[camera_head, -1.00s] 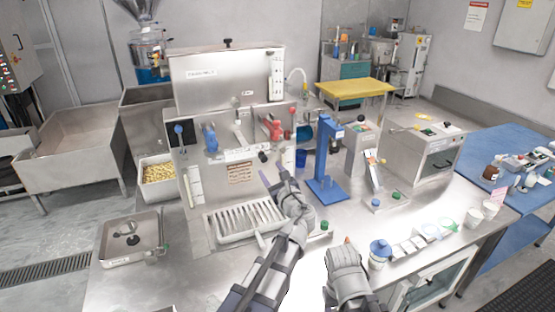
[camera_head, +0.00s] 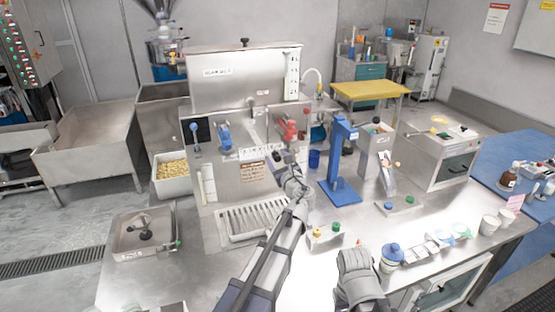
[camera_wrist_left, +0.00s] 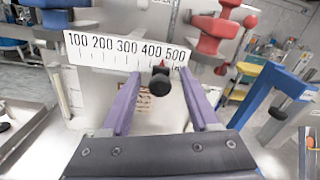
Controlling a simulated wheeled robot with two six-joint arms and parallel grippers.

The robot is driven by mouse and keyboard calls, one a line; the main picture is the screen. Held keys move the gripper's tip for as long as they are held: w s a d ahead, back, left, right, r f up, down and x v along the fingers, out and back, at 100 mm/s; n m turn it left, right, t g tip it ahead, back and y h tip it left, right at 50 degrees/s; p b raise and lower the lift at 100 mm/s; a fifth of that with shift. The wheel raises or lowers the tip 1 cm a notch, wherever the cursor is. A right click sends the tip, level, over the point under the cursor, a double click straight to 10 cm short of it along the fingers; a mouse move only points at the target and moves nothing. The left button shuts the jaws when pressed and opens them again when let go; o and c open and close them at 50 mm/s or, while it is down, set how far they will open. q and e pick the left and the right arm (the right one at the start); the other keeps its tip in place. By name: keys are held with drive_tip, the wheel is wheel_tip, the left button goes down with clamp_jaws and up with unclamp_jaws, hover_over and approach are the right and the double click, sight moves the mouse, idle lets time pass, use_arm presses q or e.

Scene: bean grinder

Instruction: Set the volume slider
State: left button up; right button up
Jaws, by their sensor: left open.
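The volume slider (camera_wrist_left: 160,82) is a black knob under a white scale plate (camera_wrist_left: 110,52) marked 100 to 500. A red pointer above the knob stands between 400 and 500. The scale plate also shows on the machine front in the head view (camera_head: 252,154). My left gripper (camera_wrist_left: 159,76) is open, with its purple fingers to the left and right of the knob; I cannot tell whether they touch it. In the head view, the left gripper (camera_head: 284,160) is at the panel and hides the knob. A grey part of my right arm shows lower right, with no fingers discernible.
Blue (camera_wrist_left: 55,15) and red (camera_wrist_left: 211,35) levers flank the scale above. A blue stand (camera_head: 343,165) is just right of my left arm. A slotted drip tray (camera_head: 250,220) lies below the panel.

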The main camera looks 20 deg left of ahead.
use_arm(q)
drive_tip(key=shift+c, duration=0.3)
clamp_jaws()
idle(1.1)
